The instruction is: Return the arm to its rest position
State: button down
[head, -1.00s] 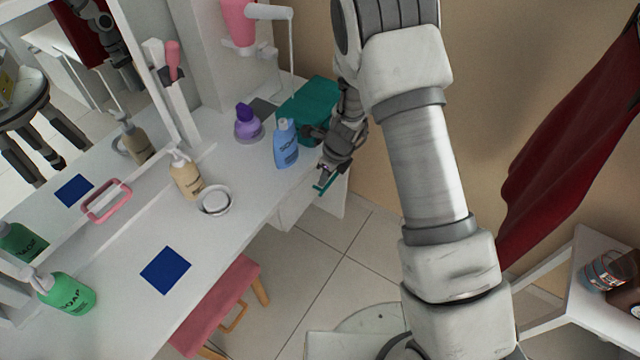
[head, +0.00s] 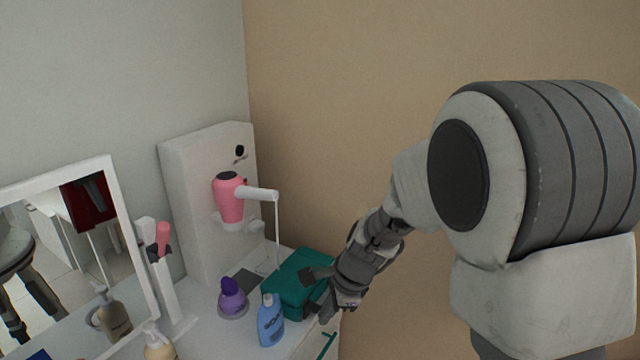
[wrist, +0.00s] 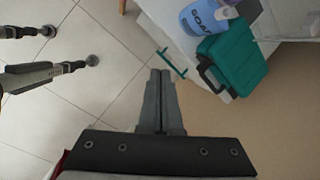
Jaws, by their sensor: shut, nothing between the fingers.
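My arm rises at the right of the head view and reaches down and left toward the white table. My gripper (head: 330,307) is beside the table's right corner, in front of the teal case. In the wrist view my gripper (wrist: 160,75) shows with its two fingers together and nothing between them. It points over the tiled floor, just short of a thin teal handle (wrist: 171,62), with a visible gap at the table's edge.
A pink hair dryer (head: 229,197) hangs behind. A mirror (head: 113,240) stands left. The tan wall is close behind the arm.

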jog(key=s+d+r+n+t, duration=0.1)
jog(key=s+d+r+n, duration=0.25)
jog(key=r, duration=0.25)
jog(key=s+d+r+n, duration=0.2)
jog(key=s+r+n, duration=0.2)
jog(key=s+r, duration=0.15)
jog(key=s+d+r+n+t+h, duration=0.1)
jog(key=s+d+r+n, duration=0.1)
jog(key=s, duration=0.4)
jog(key=s+d+r+n+t+h, duration=0.1)
jog(key=s+d+r+n+h, duration=0.1)
jog(key=s+d+n, duration=0.3)
jog(key=shift+s+d+r+n, duration=0.15)
jog(key=shift+s+r+n, duration=0.3)
jog(key=shift+r+n, duration=0.2)
